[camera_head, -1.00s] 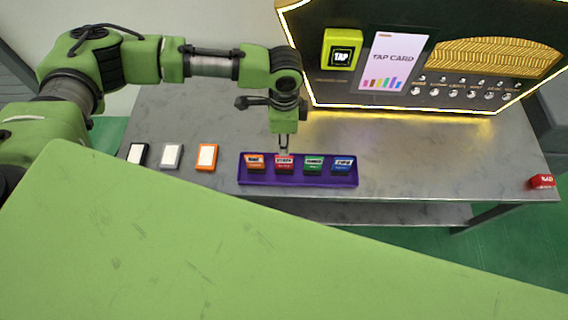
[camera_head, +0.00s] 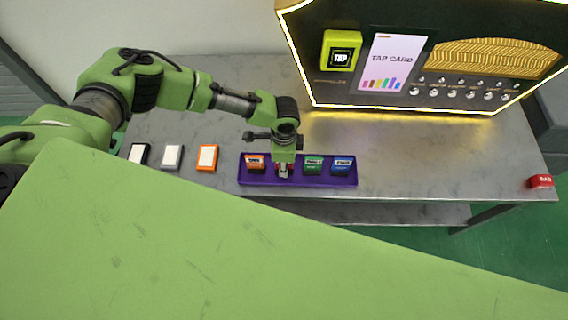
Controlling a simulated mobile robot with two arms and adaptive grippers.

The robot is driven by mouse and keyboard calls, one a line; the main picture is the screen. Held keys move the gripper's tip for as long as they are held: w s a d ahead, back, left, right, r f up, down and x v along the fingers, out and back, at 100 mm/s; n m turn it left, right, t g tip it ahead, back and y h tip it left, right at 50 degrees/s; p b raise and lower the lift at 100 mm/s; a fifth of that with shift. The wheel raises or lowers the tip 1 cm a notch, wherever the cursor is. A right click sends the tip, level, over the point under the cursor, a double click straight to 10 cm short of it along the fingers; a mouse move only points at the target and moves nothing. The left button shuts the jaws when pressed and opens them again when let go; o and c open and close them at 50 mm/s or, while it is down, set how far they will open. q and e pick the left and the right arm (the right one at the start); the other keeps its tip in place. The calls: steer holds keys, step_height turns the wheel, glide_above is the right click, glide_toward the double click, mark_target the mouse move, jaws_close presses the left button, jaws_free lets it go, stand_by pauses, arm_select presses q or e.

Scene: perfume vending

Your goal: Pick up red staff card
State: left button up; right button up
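The red staff card stands in the purple tray (camera_head: 300,181), second from the left; now only slivers of red show around my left gripper. My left gripper (camera_head: 283,172) points down over that card, its fingers at the card's height. The fingers are small and partly hidden, so I cannot tell whether they are closed on it. An orange card (camera_head: 255,162) stands to its left, and a green card (camera_head: 313,165) and a blue card (camera_head: 342,165) stand to its right. My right gripper is not in view.
Black (camera_head: 138,153), grey (camera_head: 172,156) and orange-framed (camera_head: 207,156) cases lie left of the tray. A lit machine with a yellow TAP reader (camera_head: 341,51) stands behind. A red block (camera_head: 541,181) sits at the table's right edge. The table's middle right is clear.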

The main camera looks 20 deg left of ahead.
arm_select(q)
jaws_close()
steer(key=shift+r, duration=0.1)
